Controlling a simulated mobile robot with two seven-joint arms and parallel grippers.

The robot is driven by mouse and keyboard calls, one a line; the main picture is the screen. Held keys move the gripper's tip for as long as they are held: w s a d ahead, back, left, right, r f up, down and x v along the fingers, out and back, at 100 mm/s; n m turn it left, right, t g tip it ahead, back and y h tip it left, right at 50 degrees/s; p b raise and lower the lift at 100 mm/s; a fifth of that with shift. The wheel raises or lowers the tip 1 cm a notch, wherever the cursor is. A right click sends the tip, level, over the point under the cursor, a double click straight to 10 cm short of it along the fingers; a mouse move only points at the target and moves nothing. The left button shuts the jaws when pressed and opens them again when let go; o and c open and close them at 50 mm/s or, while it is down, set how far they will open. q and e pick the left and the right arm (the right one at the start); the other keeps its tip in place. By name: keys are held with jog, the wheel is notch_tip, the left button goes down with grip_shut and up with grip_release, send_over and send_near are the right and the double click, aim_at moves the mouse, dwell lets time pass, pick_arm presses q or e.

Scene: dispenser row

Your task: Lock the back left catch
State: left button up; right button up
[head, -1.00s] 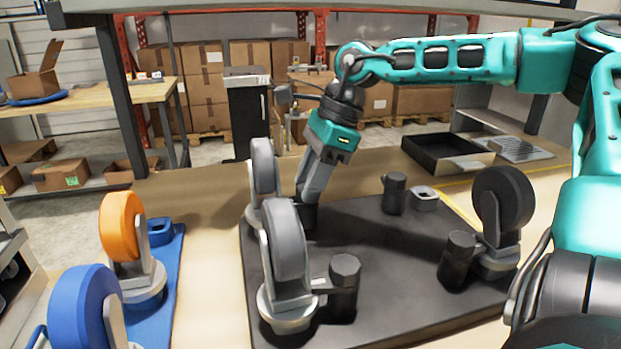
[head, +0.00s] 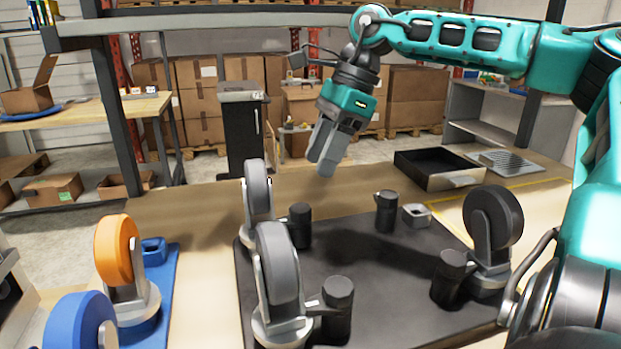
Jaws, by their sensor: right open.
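A dark board (head: 390,290) on the table carries caster wheels with black knob-like catches. The back left catch (head: 300,226) stands upright just right of the back left grey caster (head: 258,192); I cannot tell whether its arm lies over the caster base. The front left catch (head: 337,308) stands beside the front left grey caster (head: 277,270), with a short arm towards its base. My right gripper (head: 323,168) is open and empty, in the air above and slightly right of the back left catch, apart from it. My left gripper is not in view.
At the board's right, a catch (head: 450,278) stands by a black caster (head: 492,220). Another catch (head: 387,210) stands at the back by an empty grey socket (head: 416,215). A blue mat (head: 165,290) holds an orange caster (head: 115,248) and a blue one (head: 76,325).

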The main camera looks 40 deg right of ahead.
jog(key=shift+v, duration=2.15)
